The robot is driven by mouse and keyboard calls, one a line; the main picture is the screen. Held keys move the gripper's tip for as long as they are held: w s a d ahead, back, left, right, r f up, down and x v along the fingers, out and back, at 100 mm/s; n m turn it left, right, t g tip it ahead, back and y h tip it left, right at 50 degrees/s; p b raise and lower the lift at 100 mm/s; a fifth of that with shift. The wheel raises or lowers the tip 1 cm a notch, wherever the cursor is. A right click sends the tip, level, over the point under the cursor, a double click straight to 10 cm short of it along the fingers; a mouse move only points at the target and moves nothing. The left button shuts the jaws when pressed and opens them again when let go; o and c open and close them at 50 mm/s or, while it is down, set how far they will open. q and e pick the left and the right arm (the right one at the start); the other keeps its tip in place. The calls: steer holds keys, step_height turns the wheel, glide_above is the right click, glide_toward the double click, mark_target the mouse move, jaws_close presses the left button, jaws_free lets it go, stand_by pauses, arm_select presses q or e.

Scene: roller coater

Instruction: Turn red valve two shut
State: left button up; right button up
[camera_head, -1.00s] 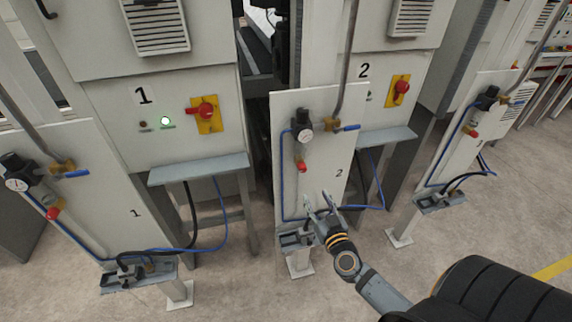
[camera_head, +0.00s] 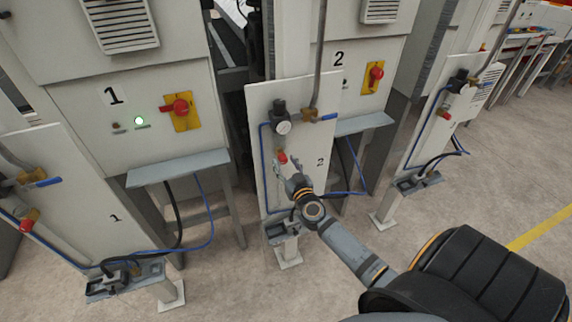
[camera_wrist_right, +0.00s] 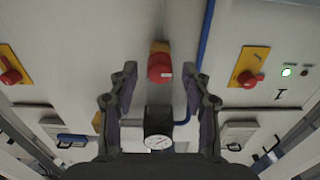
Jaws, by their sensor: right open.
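Red valve two (camera_head: 282,157) is the small red knob on the white panel marked 2 (camera_head: 320,140), below the round gauge (camera_head: 284,127). In the right wrist view the red knob (camera_wrist_right: 160,68) is centred between my fingers, on a brass fitting. My right gripper (camera_head: 285,167) is open just in front of the panel, with its fingertips close to the knob. In the wrist view the right gripper (camera_wrist_right: 160,75) has one finger on each side, with gaps to the knob. I cannot tell how deep the fingers reach. My left gripper is out of view.
A blue-handled valve (camera_head: 326,117) and a blue hose (camera_head: 262,165) are beside the gauge. A red rotary switch (camera_head: 376,74) on yellow stands behind, right. Panel 1 (camera_head: 80,190) with its own red knob (camera_head: 27,225) is at left. Floor at right is open.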

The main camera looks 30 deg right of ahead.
jaws_close()
steer(key=shift+m, duration=0.4)
steer(key=m+p, duration=0.1)
steer(key=m, duration=0.2)
steer(key=m+p, duration=0.1)
steer(key=m, duration=0.3)
steer(key=shift+d, duration=0.1)
steer(key=m, duration=1)
steer(key=shift+f, duration=0.1)
steer(key=shift+m, duration=0.3)
